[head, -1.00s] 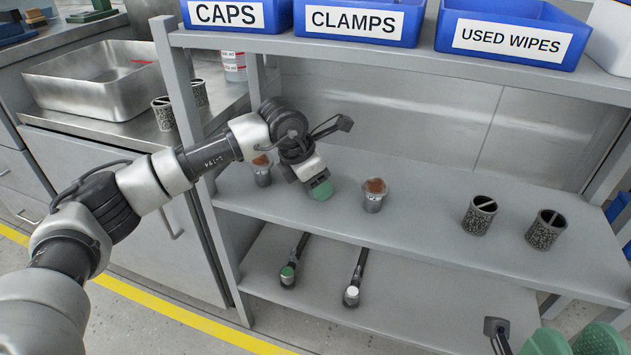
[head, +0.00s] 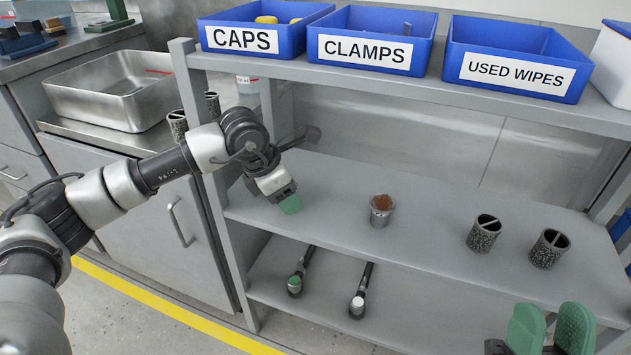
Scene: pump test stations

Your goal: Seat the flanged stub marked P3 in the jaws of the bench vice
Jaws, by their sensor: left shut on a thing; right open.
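My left gripper (head: 290,204), with green fingertips, is low over the left part of the middle shelf. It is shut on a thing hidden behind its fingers. To its right, a metal cup-shaped piece (head: 381,213) with a wide rim and a reddish-brown top stands upright on the shelf. I cannot read a P3 mark on it. My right gripper (head: 549,318) is at the bottom right, its two green fingers apart and empty. At the far upper left are blue and green bench items (head: 27,42); I cannot tell whether one is the vice.
Two speckled holders (head: 484,234) stand on the middle shelf (head: 335,195) at right. Two tools with green and white ends (head: 357,303) lie on the shelf below. Blue bins for caps, clamps and used wipes (head: 376,50) line the top shelf. A steel basin (head: 110,100) is at left.

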